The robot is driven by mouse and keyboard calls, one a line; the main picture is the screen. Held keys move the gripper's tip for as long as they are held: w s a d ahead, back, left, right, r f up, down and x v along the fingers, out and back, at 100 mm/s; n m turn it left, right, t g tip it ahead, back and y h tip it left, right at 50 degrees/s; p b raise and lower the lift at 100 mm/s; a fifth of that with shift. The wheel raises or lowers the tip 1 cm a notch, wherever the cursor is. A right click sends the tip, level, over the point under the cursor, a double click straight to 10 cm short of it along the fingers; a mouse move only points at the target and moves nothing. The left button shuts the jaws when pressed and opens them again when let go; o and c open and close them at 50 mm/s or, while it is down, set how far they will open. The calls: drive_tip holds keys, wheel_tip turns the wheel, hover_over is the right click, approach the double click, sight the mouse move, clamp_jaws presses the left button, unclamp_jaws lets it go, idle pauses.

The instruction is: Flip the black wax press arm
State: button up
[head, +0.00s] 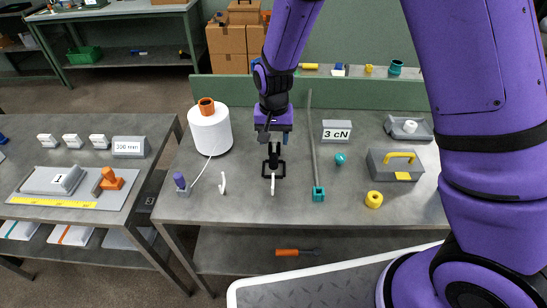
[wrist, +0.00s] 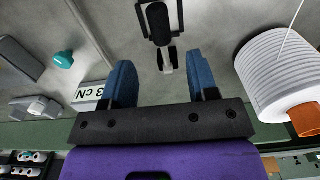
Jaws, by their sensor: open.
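The black wax press arm (head: 273,160) is a dark frame-like piece near the middle of the table, above a small white hook (head: 272,186). In the wrist view the black arm (wrist: 159,22) shows at the top centre, with a pale piece (wrist: 167,60) at its near end. My gripper (head: 274,137) hangs just behind the arm in the head view, pointing down. In the wrist view my gripper (wrist: 163,78) is open, its two blue fingers apart with nothing held between them. I cannot tell how far above the arm the fingertips are.
A "3 cN" block (head: 336,131) and grey box (head: 394,168) lie further right.

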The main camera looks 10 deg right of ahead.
sight(274, 158)
wheel_tip(274, 158, down, 9)
drive_tip(key=shift+r, duration=0.2)
idle(0.3)
clamp_jaws()
